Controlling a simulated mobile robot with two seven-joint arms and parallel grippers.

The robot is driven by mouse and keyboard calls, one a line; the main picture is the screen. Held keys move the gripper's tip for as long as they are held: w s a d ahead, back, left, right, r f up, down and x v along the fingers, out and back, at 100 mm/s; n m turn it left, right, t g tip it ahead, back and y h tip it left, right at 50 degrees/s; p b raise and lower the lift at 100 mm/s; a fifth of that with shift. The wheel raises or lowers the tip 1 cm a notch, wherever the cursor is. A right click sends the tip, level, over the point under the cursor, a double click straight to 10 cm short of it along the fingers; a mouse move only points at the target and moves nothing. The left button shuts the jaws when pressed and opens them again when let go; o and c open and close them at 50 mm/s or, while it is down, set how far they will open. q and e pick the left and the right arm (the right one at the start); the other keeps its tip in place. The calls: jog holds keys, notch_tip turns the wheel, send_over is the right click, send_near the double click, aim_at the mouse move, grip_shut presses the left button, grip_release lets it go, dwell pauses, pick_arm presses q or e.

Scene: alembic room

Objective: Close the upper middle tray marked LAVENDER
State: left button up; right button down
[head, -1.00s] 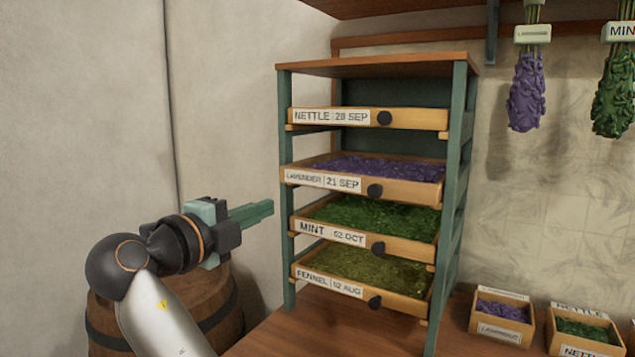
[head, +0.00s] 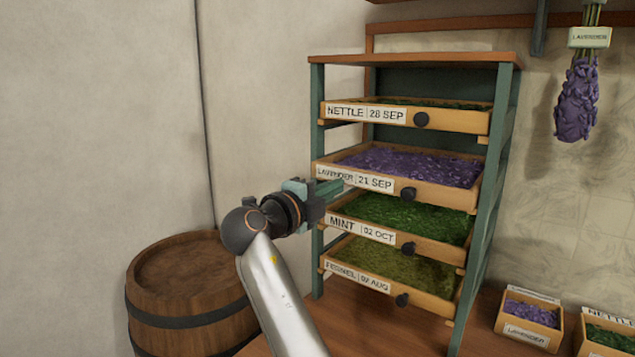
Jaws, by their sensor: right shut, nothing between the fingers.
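The LAVENDER tray (head: 440,196) is the second from the top in a wooden drying rack. It is pulled out towards me, with purple flowers showing inside. Its front carries a label reading LAVENDER 21 SEP and a dark round knob (head: 408,194). My right gripper (head: 336,187) is shut and empty, its green fingers pointing right. The fingertips overlap the left lower part of the tray's label; I cannot tell whether they touch it. My left gripper is not in view.
The NETTLE tray (head: 455,120) above, and the MINT tray (head: 437,250) and FENNEL tray (head: 430,299) below, also stand out. A barrel (head: 180,270) stands left of the rack. Small boxes sit on the counter at right. Hanging lavender (head: 577,100) is at upper right.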

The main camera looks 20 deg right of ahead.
aim_at(346, 181)
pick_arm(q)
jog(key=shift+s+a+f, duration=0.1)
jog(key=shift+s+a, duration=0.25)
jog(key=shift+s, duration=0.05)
pick_arm(e)
jog(key=shift+w+d, duration=0.3)
jog(key=shift+d, duration=0.15)
jog(key=shift+f, duration=0.1)
jog(key=b+x, duration=0.1)
jog(key=x, duration=0.2)
jog(key=shift+w+d+b, duration=0.15)
jog(key=shift+d+b, duration=0.2)
jog(key=shift+r, duration=0.25)
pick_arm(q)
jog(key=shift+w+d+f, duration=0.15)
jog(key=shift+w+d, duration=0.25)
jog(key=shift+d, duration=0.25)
pick_arm(e)
jog(key=shift+d, duration=0.1)
